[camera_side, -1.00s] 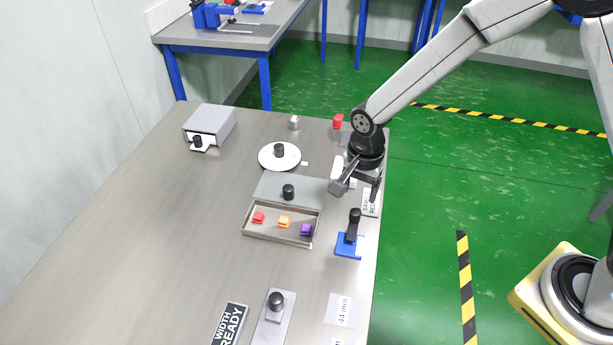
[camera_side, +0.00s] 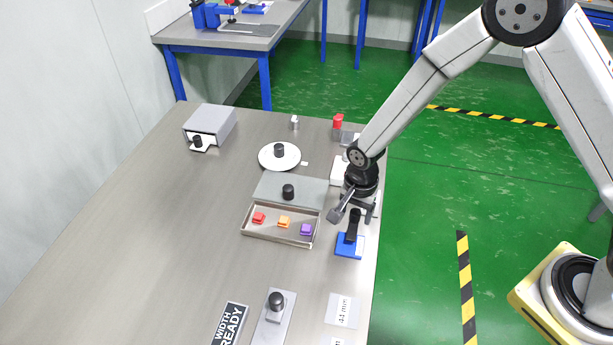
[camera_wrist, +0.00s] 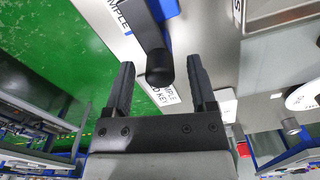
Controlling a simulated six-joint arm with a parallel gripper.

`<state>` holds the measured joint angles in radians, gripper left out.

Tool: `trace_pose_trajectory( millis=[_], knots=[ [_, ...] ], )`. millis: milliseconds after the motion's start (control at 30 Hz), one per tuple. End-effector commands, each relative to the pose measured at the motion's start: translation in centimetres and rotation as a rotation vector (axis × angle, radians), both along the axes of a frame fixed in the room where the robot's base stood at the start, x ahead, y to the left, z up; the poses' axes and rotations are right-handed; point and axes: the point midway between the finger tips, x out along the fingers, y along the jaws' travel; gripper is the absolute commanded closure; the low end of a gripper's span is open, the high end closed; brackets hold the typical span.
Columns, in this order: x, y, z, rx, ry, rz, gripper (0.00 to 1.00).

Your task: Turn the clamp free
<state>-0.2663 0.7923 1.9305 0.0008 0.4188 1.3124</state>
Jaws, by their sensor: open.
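The clamp has a blue base (camera_side: 350,245) near the table's right edge and a black handle (camera_side: 353,226) that stands up from it. In the wrist view the black handle (camera_wrist: 158,62) comes down from the top, its rounded end between my two fingers. My gripper (camera_side: 358,209) is just above the clamp in the side view and partly overlaps the handle's top. In the wrist view my gripper (camera_wrist: 160,82) is open, with a gap on both sides of the handle. I cannot tell whether a finger touches it.
A tray (camera_side: 246,233) with red, orange and purple blocks lies left of the clamp, beside a grey plate (camera_side: 270,186) with a black knob. A white disc (camera_side: 268,160), a grey box (camera_side: 212,122) and a red piece (camera_side: 338,120) stand farther back. The table's left side is clear.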

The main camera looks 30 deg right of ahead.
Motion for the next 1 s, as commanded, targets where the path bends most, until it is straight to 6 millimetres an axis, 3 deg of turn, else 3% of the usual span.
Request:
trace_pose_trajectory(
  millis=[300, 500, 533, 1000],
  knots=[
    [0.03, 0.01, -0.12, 0.001, -0.001, 0.000, 0.31],
    [0.02, 0.01, -0.11, 0.001, -0.001, 0.000, 0.94],
    [0.02, 0.01, -0.11, 0.001, -0.001, 0.000, 1.00],
    [0.03, 0.02, -0.09, 0.001, -0.001, 0.056, 1.00]
  ],
)
